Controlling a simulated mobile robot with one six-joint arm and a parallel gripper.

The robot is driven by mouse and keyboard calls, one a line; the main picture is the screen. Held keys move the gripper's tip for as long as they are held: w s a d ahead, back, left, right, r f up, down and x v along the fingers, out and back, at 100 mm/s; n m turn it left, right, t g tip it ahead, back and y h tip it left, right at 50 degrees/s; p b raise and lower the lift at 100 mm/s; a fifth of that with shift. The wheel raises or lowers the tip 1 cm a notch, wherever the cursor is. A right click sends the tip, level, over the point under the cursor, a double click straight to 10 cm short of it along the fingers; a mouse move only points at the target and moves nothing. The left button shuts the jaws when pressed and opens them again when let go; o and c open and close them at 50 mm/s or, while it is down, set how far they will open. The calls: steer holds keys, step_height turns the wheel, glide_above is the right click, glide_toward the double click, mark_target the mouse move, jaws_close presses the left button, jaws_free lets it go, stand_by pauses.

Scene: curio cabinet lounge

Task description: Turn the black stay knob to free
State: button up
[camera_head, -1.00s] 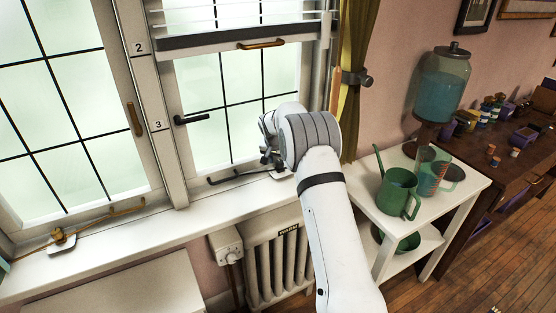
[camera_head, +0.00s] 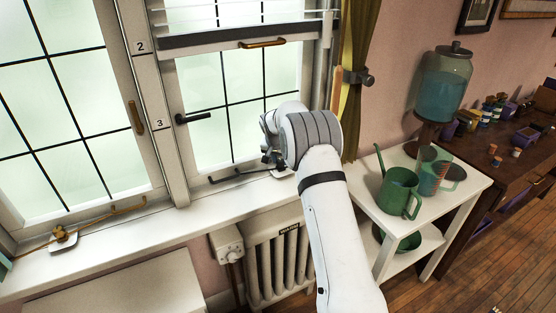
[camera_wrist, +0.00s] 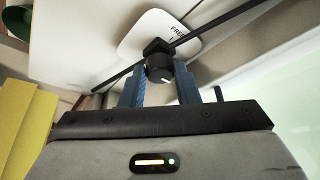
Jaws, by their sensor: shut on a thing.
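The black stay knob (camera_wrist: 159,67) sits on a white plate (camera_wrist: 140,38) marked FREE in the wrist view. A light mark shows on the knob's near side, away from the FREE label. My gripper (camera_wrist: 158,82) is shut on the knob, with one blue finger on each side of it. The thin black stay bar (camera_wrist: 232,24) runs diagonally past the knob. Part of the black stay bar (camera_head: 236,177) shows left of my gripper.
The right window (camera_head: 225,110) has a black handle (camera_head: 193,118). A brass stay (camera_head: 62,236) lies on the left sill. A white side table (camera_head: 450,195) holds a green watering can (camera_head: 400,193). A radiator (camera_head: 275,262) stands below the sill, and a curtain (camera_head: 357,80) hangs right.

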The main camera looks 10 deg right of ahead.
steer(key=shift+d+n, duration=0.1)
steer(key=shift+n, duration=0.3)
steer(key=n, duration=0.1)
steer(key=n+y+b, duration=0.1)
steer(key=n, duration=0.1)
steer(key=shift+d+t+y, duration=0.15)
steer(key=shift+t+y, duration=0.15)
steer(key=n+y+b, duration=0.1)
steer(key=n, duration=0.2)
steer(key=n+y+b, duration=0.1)
steer(key=n+b, duration=0.1)
steer(key=shift+w+d+n, duration=0.1)
steer(key=shift+d+n, duration=0.05)
steer(key=shift+n, duration=0.25)
steer(key=n+b, duration=0.1)
steer(key=n, duration=0.1)
steer(key=n+g+y, duration=0.1)
steer(key=n, duration=0.1)
steer(key=shift+w+n+y+b, duration=0.1)
steer(key=shift+n+y+b, duration=0.2)
steer(key=shift+b, duration=0.1)
steer(key=shift+r+n+g+y, duration=0.1)
steer(key=shift+n+g+y, duration=0.45)
steer(key=shift+n, duration=1.25)
steer(key=shift+g, duration=0.25)
steer(key=o, duration=1)
steer(key=shift+c, duration=0.2)
